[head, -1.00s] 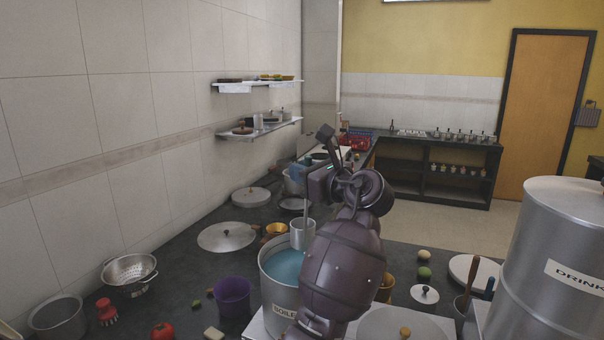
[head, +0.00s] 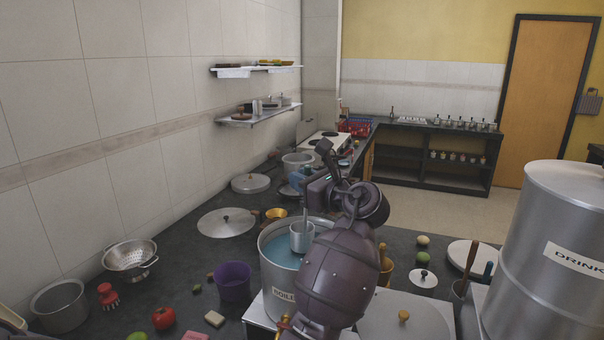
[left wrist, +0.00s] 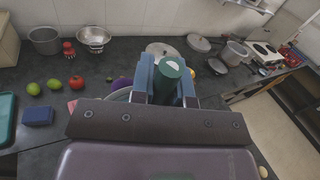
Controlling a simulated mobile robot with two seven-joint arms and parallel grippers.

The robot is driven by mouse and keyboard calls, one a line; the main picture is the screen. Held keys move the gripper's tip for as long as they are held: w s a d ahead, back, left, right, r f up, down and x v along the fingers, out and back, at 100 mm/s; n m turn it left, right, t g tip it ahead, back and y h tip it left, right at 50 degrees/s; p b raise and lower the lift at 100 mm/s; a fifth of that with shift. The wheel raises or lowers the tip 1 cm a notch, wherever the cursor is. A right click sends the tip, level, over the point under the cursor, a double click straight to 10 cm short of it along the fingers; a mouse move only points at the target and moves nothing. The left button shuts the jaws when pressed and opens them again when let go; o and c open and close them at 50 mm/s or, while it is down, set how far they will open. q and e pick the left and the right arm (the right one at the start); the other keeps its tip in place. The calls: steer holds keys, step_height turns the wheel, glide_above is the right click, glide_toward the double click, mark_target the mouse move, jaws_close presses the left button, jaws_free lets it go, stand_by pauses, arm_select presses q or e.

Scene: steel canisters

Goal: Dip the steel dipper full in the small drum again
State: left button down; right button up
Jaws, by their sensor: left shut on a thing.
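The small drum (head: 283,297), a steel drum with a label beginning "BOIL", stands open at the lower middle of the head view with blue water (head: 276,250) inside. The steel dipper (head: 303,238) hangs upright with its cup within the drum's mouth; I cannot tell whether its bottom touches the water. My left gripper (head: 308,192) is above the drum, shut on the dipper's handle. In the left wrist view the fingers (left wrist: 166,84) close around the handle's green top (left wrist: 172,68). My left arm hides the drum's right side. My right gripper is not in view.
A large steel drum (head: 560,255) labelled "DRINK" stands at right. A purple bowl (head: 233,281) is close left of the small drum, a lid (head: 227,223) behind it. A round lid (head: 403,317) lies to the right. A colander (head: 130,257) and a pot (head: 60,306) are far left.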

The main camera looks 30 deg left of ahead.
arm_select(q)
step_height(320, 180, down, 11)
steer(key=b, duration=0.2)
stand_by(1.5)
steer(key=shift+f, duration=0.1)
stand_by(0.5)
